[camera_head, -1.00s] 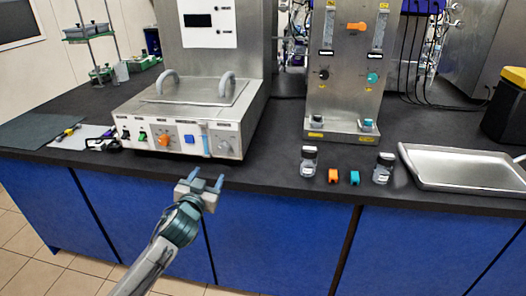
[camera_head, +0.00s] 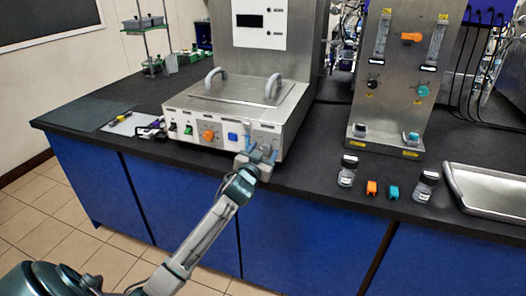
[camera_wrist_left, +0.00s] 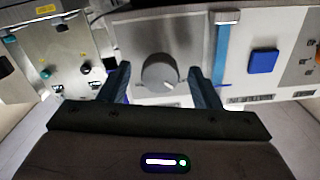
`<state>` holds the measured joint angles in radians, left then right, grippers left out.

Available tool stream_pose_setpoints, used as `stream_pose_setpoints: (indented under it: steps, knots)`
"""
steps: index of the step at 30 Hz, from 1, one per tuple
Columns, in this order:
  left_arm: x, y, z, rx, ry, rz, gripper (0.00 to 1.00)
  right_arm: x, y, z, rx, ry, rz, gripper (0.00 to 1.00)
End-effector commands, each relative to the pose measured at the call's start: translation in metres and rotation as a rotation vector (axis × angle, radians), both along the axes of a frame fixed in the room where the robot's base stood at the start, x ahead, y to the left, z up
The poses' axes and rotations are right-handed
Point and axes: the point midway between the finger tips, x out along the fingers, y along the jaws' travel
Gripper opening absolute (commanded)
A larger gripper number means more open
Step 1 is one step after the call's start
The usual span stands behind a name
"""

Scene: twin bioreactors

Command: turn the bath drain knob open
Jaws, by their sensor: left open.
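The bath (camera_head: 232,106) is a steel box with a two-handled lid, standing on the dark bench. The drain knob is a round grey knob with a white mark (camera_wrist_left: 161,72) on the bath's front panel. In the left wrist view it sits between and just beyond the fingertips of my left gripper (camera_wrist_left: 160,82). The gripper is open, with one blue finger to each side of the knob; I cannot tell whether either touches it. In the head view my left gripper (camera_head: 260,152) is at the panel's right end and hides the knob. My right gripper is not in view.
On the panel are a blue square button (camera_wrist_left: 263,61), an orange knob (camera_head: 209,135) and a blue vertical strip (camera_wrist_left: 222,52) close to one finger. To the right stand a steel control tower (camera_head: 402,80), small jars (camera_head: 347,172) and a metal tray (camera_head: 490,190).

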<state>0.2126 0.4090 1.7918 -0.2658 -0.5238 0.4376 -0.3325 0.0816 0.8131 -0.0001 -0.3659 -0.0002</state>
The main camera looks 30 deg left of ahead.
Motion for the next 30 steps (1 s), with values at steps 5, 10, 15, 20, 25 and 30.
stream_pose_setpoints:
  steps: [5,10,15,20,25,30]
  knots:
    - [0.000,0.000,0.000,0.000,0.000,0.000,0.57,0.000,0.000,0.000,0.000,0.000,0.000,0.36]
    - [0.000,0.000,0.000,0.000,0.000,0.000,0.28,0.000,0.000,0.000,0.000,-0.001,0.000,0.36]
    - [0.000,0.000,0.000,0.000,0.000,0.000,0.13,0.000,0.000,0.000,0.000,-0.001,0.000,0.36]
    - [0.000,0.000,0.000,0.014,0.003,0.000,0.13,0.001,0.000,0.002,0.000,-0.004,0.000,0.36]
    - [0.000,0.000,0.002,0.070,0.017,0.001,0.13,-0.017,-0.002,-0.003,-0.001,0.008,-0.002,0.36]
    - [0.000,0.000,0.003,0.177,0.044,0.001,0.13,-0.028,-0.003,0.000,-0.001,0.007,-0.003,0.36]
